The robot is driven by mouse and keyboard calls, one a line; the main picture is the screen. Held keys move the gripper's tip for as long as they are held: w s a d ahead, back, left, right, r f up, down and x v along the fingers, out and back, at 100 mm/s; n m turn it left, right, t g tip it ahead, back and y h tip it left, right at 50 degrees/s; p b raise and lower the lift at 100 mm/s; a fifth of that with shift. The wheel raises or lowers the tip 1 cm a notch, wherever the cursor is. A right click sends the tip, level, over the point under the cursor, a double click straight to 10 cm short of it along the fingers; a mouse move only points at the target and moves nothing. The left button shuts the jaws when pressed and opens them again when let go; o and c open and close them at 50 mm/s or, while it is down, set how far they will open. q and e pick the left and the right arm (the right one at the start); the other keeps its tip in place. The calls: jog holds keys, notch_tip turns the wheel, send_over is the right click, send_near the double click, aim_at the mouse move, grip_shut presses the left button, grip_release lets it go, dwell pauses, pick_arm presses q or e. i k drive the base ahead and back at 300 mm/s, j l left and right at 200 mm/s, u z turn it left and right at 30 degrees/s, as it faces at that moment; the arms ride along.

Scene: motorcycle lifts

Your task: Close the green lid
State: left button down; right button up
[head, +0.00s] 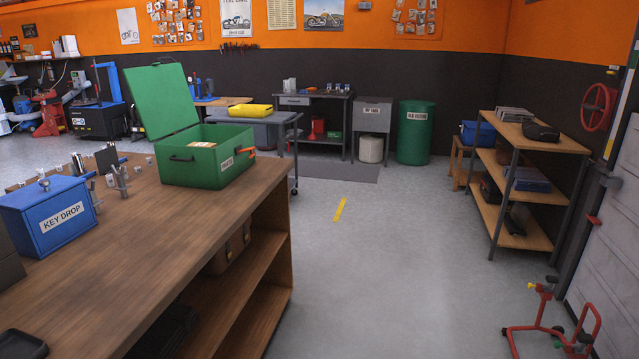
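The green lid (159,99) stands open in the head view, tilted up and back to the left from the rear edge of a green box (190,169). The box sits near the far right end of the wooden workbench (150,235). It has a dark handle on its front, a white label and an orange part on its right side. The inside of the box is partly in view. Neither of my grippers is in view.
A blue key drop box (48,214) and metal fittings (120,181) stand on the bench left of the green box. A cart with a yellow tray (250,110) is behind it. Open floor (380,250) lies right of the bench, before shelves (530,145) and a red stand (552,330).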

aim_at(162, 100)
jog(key=i+z, duration=0.2)
jog(key=i, duration=1.2)
jog(key=i+l+u, duration=0.15)
jog(key=i+u, duration=0.3)
jog(key=i, duration=0.45)
jog(key=i+j+u, duration=0.15)
jog(key=u, duration=0.35)
jog(key=i+u, duration=0.65)
jog(key=u, duration=0.3)
